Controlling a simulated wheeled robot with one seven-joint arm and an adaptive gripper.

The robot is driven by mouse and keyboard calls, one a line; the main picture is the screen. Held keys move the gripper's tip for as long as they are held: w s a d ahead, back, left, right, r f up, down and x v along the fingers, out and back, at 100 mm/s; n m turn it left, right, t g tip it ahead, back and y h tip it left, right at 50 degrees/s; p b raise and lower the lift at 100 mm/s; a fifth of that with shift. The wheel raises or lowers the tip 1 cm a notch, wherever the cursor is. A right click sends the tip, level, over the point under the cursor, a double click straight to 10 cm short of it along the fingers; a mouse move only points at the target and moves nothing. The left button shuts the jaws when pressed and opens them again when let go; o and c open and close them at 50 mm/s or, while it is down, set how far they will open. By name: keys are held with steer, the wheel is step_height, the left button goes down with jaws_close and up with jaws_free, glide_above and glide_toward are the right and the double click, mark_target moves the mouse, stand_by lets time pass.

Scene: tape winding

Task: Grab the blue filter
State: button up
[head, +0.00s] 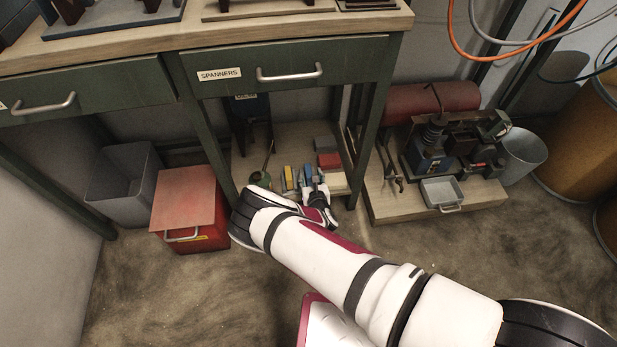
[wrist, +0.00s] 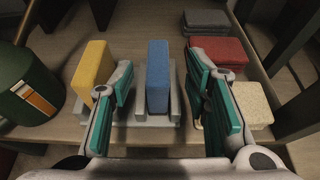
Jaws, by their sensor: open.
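The blue filter (wrist: 158,75) is an upright blue block in a grey slotted holder (wrist: 148,121) in the wrist view. In the head view the blue filter (head: 289,177) looks small, on the low shelf under the bench. My gripper (wrist: 168,85) is open, with one teal-padded finger to the left of the blue filter and one to the right. A gap shows between each finger and the block, so the gripper is not closed on it. In the head view my gripper (head: 308,190) reaches the shelf from the front and hides part of the holder.
A yellow block (wrist: 92,70) stands left of the blue one. A dark green can (wrist: 28,88) is at far left. Red pads (wrist: 218,49), grey pads (wrist: 206,21) and a pale block (wrist: 250,103) lie to the right. Bench legs (head: 372,130) flank the shelf.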

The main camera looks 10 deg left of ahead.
mark_target(309, 172)
steer(key=shift+b+x, duration=1.25)
steer(key=shift+x, duration=0.95)
steer(key=shift+a, duration=0.1)
jaws_close()
